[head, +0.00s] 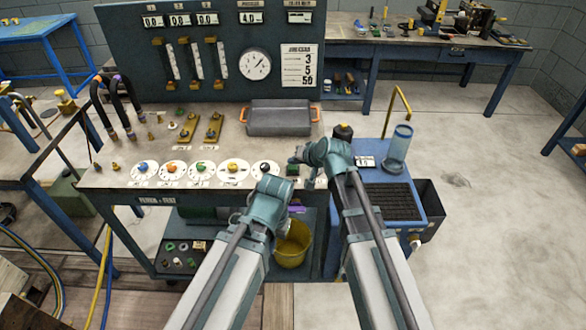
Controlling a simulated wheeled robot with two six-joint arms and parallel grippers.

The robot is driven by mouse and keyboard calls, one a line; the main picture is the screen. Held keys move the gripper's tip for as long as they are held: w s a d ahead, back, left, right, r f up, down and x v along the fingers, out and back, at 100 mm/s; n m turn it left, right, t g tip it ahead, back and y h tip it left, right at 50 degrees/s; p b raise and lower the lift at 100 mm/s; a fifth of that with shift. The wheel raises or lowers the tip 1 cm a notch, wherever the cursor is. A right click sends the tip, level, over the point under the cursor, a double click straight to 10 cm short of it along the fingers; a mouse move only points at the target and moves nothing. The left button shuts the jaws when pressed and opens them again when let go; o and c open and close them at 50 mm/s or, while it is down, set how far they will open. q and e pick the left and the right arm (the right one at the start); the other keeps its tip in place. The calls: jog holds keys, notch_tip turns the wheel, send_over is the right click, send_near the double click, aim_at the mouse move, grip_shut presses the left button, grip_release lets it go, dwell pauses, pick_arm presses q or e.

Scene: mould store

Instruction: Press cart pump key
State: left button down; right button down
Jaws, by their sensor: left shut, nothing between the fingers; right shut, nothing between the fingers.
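The blue cart (415,190) stands at the right end of the bench, with a clear cylinder (398,142), a small label plate (365,161) and a dark grate on top. I cannot make out a pump key on the cart for certain; my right arm covers part of its left side. My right gripper (297,156) is shut and empty over that corner, left of the cart. My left gripper (272,188) is shut and empty at the bench's front edge, its fingertips mostly hidden.
The bench (225,140) carries a row of dials with coloured knobs (233,167), a grey tray (279,118) and black hoses (125,100). A gauge panel (225,45) rises behind. A yellow bucket (293,245) stands below. Floor to the right is clear.

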aim_at(294, 169)
jog(key=shift+f+b, duration=0.5)
dwell(0.4)
jog(key=shift+r, duration=0.2)
jog(key=shift+r+p, duration=0.75)
jog(key=shift+p, duration=0.2)
notch_tip(294, 169, up, 6)
jog(key=p, duration=0.6)
